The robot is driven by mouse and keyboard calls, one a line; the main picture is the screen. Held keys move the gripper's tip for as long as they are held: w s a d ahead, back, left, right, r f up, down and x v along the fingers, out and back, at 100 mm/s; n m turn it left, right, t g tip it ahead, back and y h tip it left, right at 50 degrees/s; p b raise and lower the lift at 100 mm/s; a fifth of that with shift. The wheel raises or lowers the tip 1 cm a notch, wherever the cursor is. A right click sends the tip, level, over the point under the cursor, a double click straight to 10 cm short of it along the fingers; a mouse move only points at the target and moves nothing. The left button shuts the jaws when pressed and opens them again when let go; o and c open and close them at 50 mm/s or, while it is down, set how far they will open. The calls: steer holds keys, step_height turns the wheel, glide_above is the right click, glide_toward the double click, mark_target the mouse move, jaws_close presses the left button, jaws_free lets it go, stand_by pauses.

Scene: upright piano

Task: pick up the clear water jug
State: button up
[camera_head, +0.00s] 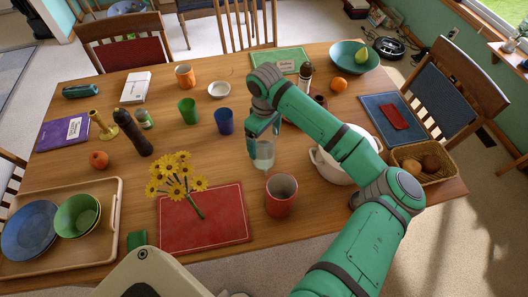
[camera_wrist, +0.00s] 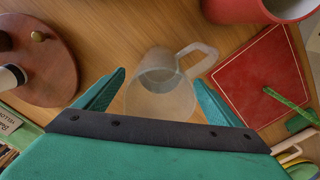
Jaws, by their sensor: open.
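The clear water jug (camera_head: 264,154) stands upright on the wooden table, below my gripper (camera_head: 262,130) in the head view. The gripper and arm hide its upper part there. In the wrist view the jug (camera_wrist: 158,92) lies between the two teal fingers of my gripper (camera_wrist: 158,95), with its handle pointing up and right. The fingers are spread apart, one on each side of the jug, with gaps. I cannot tell how far the fingertips reach down along it.
A red cup (camera_head: 281,195) stands close in front of the jug, a blue cup (camera_head: 224,121) to its left and a white pot (camera_head: 330,166) to its right. A red mat (camera_head: 225,228) with yellow flowers (camera_head: 176,177) lies front left. Bare wood shows left of the jug.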

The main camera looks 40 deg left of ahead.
steer(key=shift+d+f, duration=0.2)
steer(key=shift+f, duration=2.45)
steer(key=c, duration=1.6)
steer(key=shift+r, duration=0.15)
